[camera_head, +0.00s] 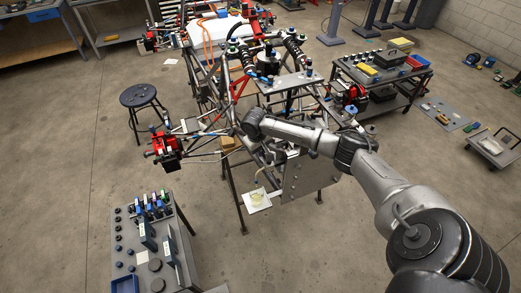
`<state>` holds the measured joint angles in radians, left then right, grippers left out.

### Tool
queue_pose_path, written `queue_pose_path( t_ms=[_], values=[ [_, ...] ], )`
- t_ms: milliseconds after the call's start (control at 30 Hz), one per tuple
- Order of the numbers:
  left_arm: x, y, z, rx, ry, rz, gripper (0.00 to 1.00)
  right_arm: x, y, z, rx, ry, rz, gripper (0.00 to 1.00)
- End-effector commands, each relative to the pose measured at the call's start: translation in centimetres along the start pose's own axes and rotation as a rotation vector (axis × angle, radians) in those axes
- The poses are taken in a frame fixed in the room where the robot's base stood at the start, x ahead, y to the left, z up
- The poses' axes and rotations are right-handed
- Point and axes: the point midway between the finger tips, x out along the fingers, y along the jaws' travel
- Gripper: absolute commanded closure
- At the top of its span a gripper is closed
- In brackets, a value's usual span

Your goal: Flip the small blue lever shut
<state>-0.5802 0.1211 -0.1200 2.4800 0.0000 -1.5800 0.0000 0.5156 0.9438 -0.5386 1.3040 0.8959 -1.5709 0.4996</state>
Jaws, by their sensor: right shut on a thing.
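My right arm reaches in from the lower right, across the tube chassis (298,82). Its gripper (222,134) is small and partly lost among the tubes at the chassis's near left side. A small blue piece (205,135), which looks like the lever, shows at the fingertips. The gripper is shut on it, as far as I can make out. The lever's angle and its seat are too small to tell. My left gripper is not in view.
A red hub assembly (163,151) sticks out left of the fingertips. A tan block (227,143) sits just below them. A parts table (185,238) stands at the lower left and a stool (139,97) at the left. A loaded cart (378,72) stands at the right.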

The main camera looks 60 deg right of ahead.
Motion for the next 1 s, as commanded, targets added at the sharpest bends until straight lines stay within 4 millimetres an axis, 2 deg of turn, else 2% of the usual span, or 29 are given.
queue_pose_path(
  t_ms=[167,333,533,967,1000],
  values=[
    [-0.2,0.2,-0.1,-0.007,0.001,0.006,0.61,-0.1,0.0,0.0,0.004,-0.001,0.0,1.0],
    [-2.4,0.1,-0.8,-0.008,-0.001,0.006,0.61,-0.6,0.5,0.0,0.078,-0.015,-0.001,1.0],
    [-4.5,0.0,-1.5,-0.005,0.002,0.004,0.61,-0.3,1.0,0.1,0.188,-0.033,-0.002,1.0],
    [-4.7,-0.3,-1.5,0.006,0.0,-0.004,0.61,0.2,1.2,0.1,0.232,-0.038,0.0,1.0],
    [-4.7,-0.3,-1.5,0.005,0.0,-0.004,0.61,0.2,1.2,0.1,0.232,-0.038,0.0,0.85]
  ],
)
